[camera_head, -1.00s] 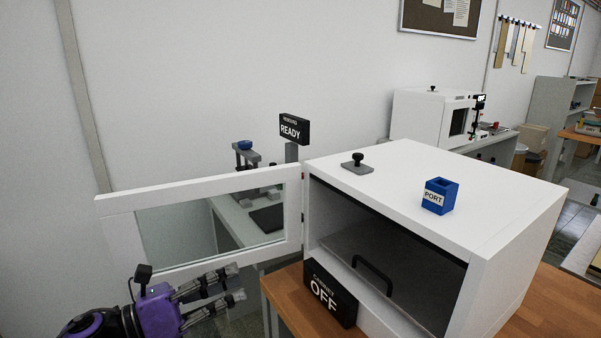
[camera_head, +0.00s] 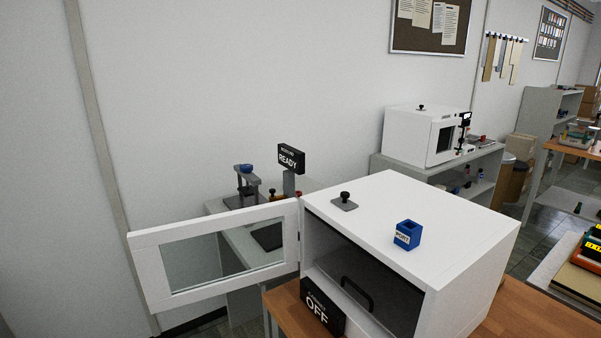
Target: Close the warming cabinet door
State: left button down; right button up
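The warming cabinet (camera_head: 455,230) is a white box on a wooden bench. Its door (camera_head: 150,270), a white frame with a glass pane, stands wide open and swings out to the left from the cabinet's left front edge. The dark interior shows a shelf with a black handle (camera_head: 357,294). A black sign reading OFF (camera_head: 322,306) stands in front of the opening, at its lower left. Neither of my grippers shows in the head view now.
A blue PORT box (camera_head: 408,235) and a grey plate with a black knob (camera_head: 345,201) sit on the cabinet top. A READY sign (camera_head: 291,158) and a grey press (camera_head: 247,185) stand behind the door. Another white cabinet (camera_head: 410,137) stands at the back. Floor shows at right.

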aim_at(144, 245)
jog(key=k, duration=0.55)
jog(key=k+z, duration=0.1)
jog(key=z, duration=1.4)
jog(key=j+z, duration=0.1)
jog(key=z, duration=0.35)
jog(key=j+z, duration=0.15)
jog(key=z, duration=0.3)
jog(key=j+z, duration=0.1)
jog(key=z, duration=0.4)
jog(key=k+j, duration=0.15)
jog(key=j, duration=0.2)
jog(key=k+j, duration=0.15)
jog(key=j, duration=0.25)
jog(key=k+j, duration=0.15)
jog(key=j, duration=0.2)
jog(key=k+j, duration=0.15)
jog(key=j, duration=0.25)
jog(key=k+j, duration=0.15)
jog(key=j, duration=0.2)
jog(key=k+j, duration=0.2)
jog(key=j, duration=0.2)
jog(key=k+j, duration=0.15)
jog(key=j, duration=0.2)
jog(key=k+j, duration=0.15)
jog(key=j, duration=0.2)
